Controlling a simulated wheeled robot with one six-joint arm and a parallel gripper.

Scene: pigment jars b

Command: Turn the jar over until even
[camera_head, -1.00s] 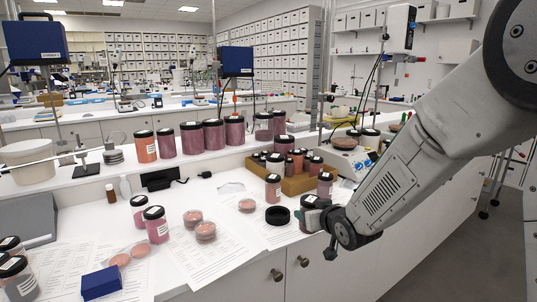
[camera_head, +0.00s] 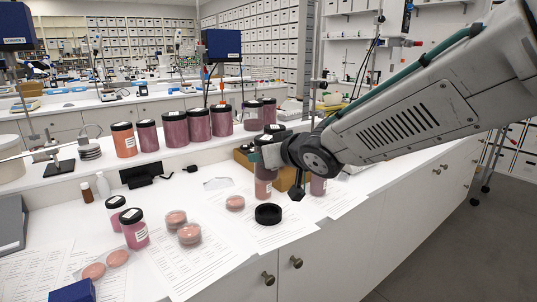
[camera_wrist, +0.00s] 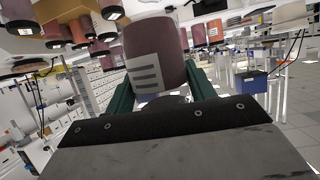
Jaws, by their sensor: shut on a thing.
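My gripper (camera_head: 268,153) is raised over the counter, its fingers partly hidden by the wrist. In the wrist view its two green fingers (camera_wrist: 161,82) are shut on a pink-mauve jar (camera_wrist: 155,52) with a white label. That view is upside down, with the counter jars hanging from the top. A black ring (camera_head: 268,221) lies empty on a printed sheet below. A pink jar (camera_head: 263,187) shows just below my gripper in the head view.
Large lidded jars (camera_head: 176,129) line the raised shelf behind. Two smaller jars (camera_head: 135,232), pink dishes (camera_head: 189,234) and a blue box (camera_head: 72,291) are at left.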

